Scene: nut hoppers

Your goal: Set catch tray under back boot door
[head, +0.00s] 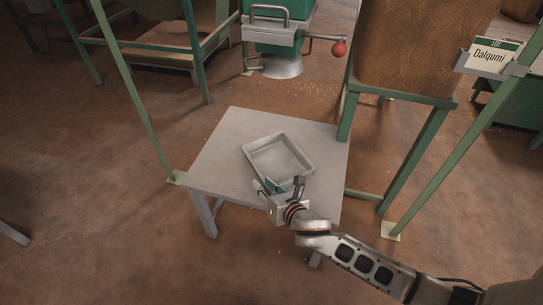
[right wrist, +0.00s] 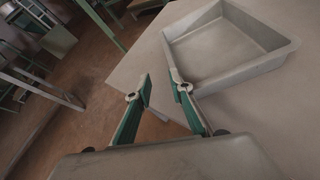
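The catch tray (head: 256,151), a shallow grey metal pan, lies empty on a low grey table (head: 222,140). It also shows in the right wrist view (right wrist: 212,46). My right gripper (head: 285,187) is at the tray's near side, low over the table. In the right wrist view its two green-padded fingers (right wrist: 161,88) stand apart with nothing between them. The right finger overlaps the tray's corner in that picture; I cannot tell whether it touches. Behind the table stands a green machine with a grey metal front (head: 271,34); I cannot tell which part is the back boot door. My left gripper is not in view.
A red-knobbed lever (head: 338,48) sticks out from the machine. A large brown woven container (head: 415,45) stands on green legs at the right, by a "Dalqumi" lot sign (head: 489,55). A slanting green post (head: 135,90) rises at the table's left corner. Small bits litter the floor.

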